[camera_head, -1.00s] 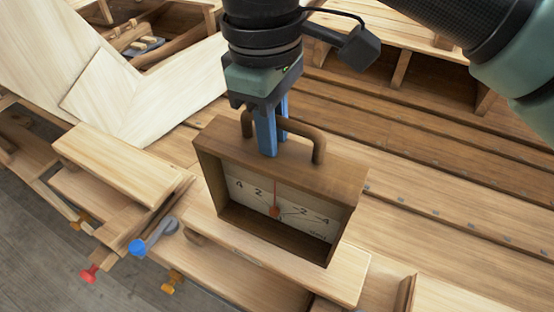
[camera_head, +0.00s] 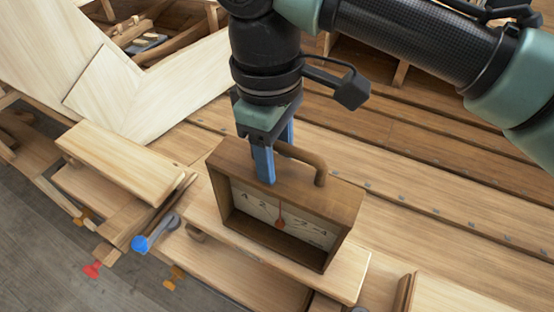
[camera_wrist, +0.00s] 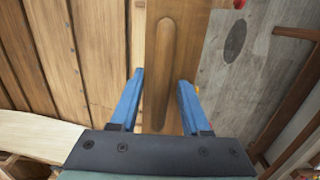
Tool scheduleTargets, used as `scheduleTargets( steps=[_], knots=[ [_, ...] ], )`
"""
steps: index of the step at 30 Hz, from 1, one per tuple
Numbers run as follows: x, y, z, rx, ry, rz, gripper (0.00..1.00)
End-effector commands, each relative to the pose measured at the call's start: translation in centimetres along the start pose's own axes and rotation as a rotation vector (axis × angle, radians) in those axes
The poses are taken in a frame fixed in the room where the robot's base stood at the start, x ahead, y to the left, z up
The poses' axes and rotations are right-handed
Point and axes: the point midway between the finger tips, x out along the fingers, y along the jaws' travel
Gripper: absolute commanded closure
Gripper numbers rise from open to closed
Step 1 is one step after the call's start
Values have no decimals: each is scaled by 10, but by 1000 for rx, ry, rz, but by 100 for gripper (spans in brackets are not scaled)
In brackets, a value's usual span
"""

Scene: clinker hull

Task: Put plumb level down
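The plumb level (camera_head: 340,206), a brown wooden box frame with a pale scale, a red pointer and a bar handle on top, stands upright on a light plank (camera_head: 347,280) in the head view. Its pointer hangs near the middle of the scale. My gripper (camera_head: 277,160) is at the handle, with its blue fingers open on either side. In the wrist view my gripper (camera_wrist: 160,84) shows a gap between each finger and the handle (camera_wrist: 165,60).
Planked hull boards (camera_head: 450,215) run behind and right of the level. A light block (camera_head: 125,160) lies at left. A blue-tipped clamp handle (camera_head: 140,243) and a red knob (camera_head: 92,269) stick out at the front left, above grey floor (camera_head: 50,240).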

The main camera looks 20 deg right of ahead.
Motion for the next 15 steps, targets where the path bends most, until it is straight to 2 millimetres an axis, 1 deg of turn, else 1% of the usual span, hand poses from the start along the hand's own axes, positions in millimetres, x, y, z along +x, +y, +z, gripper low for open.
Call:
scheduleTargets(
  steps=[5,8,11,15],
  knots=[
    [-2,0,0,0,0,1,53],
    [-8,0,0,0,1,2,53],
    [-24,1,-1,1,2,3,53],
    [-56,0,-1,0,2,3,53]
  ],
)
